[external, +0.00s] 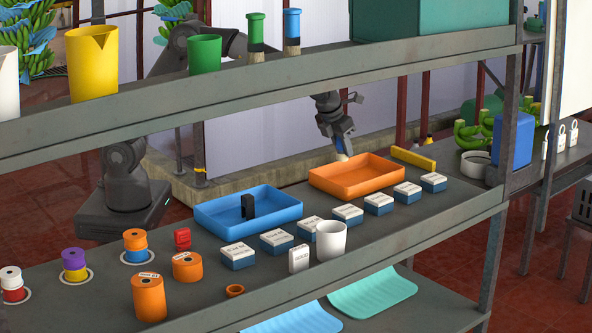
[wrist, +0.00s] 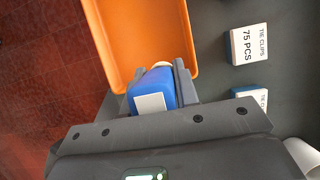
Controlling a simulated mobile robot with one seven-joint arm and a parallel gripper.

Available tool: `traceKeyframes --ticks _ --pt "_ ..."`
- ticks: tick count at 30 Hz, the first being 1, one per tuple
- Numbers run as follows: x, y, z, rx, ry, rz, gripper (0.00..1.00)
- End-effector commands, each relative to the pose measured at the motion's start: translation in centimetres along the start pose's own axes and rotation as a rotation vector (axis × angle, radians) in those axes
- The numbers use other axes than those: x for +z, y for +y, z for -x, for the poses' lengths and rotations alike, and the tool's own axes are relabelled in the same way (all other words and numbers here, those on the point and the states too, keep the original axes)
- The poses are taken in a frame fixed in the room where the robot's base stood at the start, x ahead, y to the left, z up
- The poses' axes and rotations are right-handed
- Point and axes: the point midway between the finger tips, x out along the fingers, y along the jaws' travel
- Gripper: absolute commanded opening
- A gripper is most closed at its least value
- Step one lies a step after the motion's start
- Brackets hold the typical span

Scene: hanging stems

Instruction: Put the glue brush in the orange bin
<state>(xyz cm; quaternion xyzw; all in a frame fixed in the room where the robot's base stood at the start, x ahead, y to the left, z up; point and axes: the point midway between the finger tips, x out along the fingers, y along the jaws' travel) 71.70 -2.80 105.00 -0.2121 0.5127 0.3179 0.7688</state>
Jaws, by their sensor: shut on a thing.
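My gripper (external: 341,138) is shut on the glue brush, a blue piece with a white label and a pale cream tip. The glue brush shows in the wrist view (wrist: 153,88) between the fingers, with its tip pointing away from my gripper. In the external view its pale tip (external: 342,157) points down, at the back edge of the orange bin. The orange bin (external: 356,188) is a shallow, empty tray on the middle shelf. In the wrist view the orange bin (wrist: 190,45) lies beyond and under the brush. The gripper hides part of the brush.
A blue tray (external: 248,221) holding a dark upright block stands left of the orange bin. Several small labelled boxes (external: 347,214) line its front side, with a white mug (external: 330,240) nearby. A yellow bar (external: 413,158) lies at the right. The upper shelf (external: 270,85) runs above.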

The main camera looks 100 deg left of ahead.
Motion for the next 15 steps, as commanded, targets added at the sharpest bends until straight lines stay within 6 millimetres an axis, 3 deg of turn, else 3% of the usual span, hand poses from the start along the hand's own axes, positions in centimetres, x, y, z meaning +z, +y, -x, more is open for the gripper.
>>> traceKeyframes --ticks 9,15 --pt "4.7 2.4 -6.7 0.003 0.001 0.004 0.05" --pt "6.2 3.1 -8.8 0.001 0.0 0.003 0.05"
